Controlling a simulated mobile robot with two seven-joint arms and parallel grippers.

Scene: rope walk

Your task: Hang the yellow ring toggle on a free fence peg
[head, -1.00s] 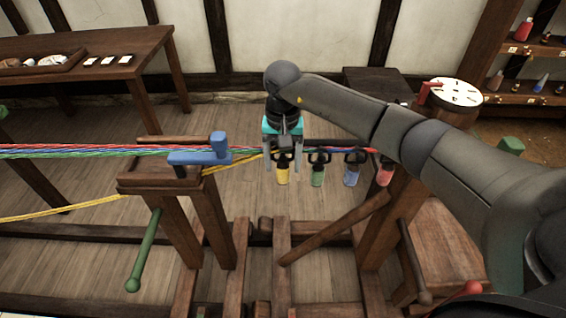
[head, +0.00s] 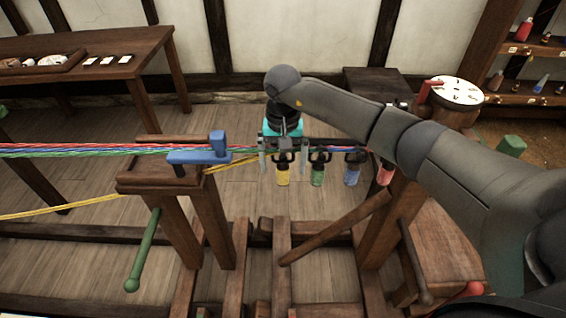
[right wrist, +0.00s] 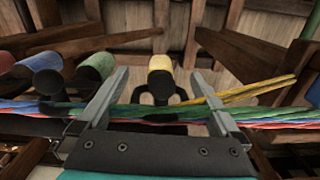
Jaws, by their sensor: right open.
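The yellow ring toggle (head: 283,176) hangs below a dark rail at the left end of a row of toggles, its dark ring at the rail. My right gripper (head: 284,163) is open, one finger on each side of the toggle's ring. In the right wrist view the yellow toggle (right wrist: 161,64) and its dark ring sit between the spread fingers (right wrist: 160,80), with a gap on both sides. The yellow rope (right wrist: 250,93) runs off beside the ring. The way the ring meets its peg is hidden. My left gripper is out of view.
Green (head: 318,174), blue (head: 352,174) and red (head: 385,173) toggles hang to the right of the yellow one. A blue block (head: 205,155) stands on the wooden trestle to the left. Red, green and blue strands (head: 80,151) stretch across; a yellow strand sags lower left.

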